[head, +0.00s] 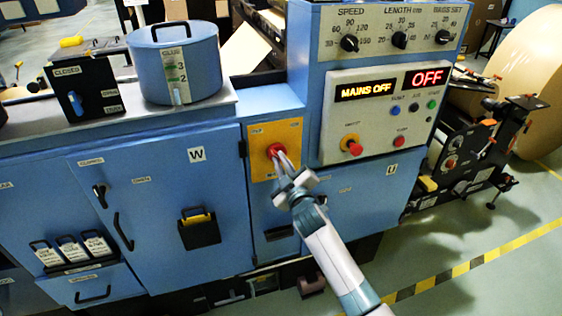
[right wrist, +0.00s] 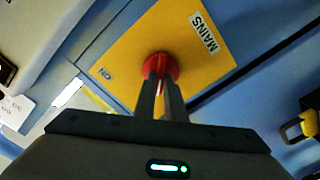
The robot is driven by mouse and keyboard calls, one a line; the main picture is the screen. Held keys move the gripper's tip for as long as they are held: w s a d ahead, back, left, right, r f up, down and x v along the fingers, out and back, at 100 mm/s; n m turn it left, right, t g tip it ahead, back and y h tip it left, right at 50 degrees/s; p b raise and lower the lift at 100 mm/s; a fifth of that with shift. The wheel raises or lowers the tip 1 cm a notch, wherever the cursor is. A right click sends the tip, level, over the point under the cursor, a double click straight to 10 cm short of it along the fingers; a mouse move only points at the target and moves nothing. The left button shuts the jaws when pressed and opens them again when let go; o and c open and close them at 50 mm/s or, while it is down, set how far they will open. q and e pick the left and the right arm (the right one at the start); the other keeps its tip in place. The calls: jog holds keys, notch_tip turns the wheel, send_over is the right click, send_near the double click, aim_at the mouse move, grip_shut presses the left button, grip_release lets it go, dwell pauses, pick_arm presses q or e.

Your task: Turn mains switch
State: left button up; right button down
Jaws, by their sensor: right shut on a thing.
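The mains switch is a red rotary knob (head: 274,150) on a yellow plate (head: 289,133) on the front of the blue machine. My right gripper (head: 281,161) is at the knob, its fingers shut on it. In the right wrist view the red knob (right wrist: 160,66) sits between the two dark fingertips (right wrist: 160,82), which hide part of it. The yellow plate (right wrist: 133,48) there carries a "MAINS" label and an "ON" mark. My left gripper is not in view.
Above the displays is a row of dials (head: 400,39). A red push button (head: 352,144) sits right of the yellow plate. A blue glue pot (head: 176,65) stands on the machine's top at left. A large kraft roll (head: 525,65) is at right. The floor at lower right is clear.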

jog(key=shift+f+n, duration=0.1)
jog(key=shift+n, duration=0.3)
jog(key=c, duration=1.8)
grip_release()
jog(key=shift+s, duration=0.2)
jog(key=shift+b+v, duration=1.9)
jog(key=shift+v, duration=6.7)
jog(key=shift+w, duration=0.1)
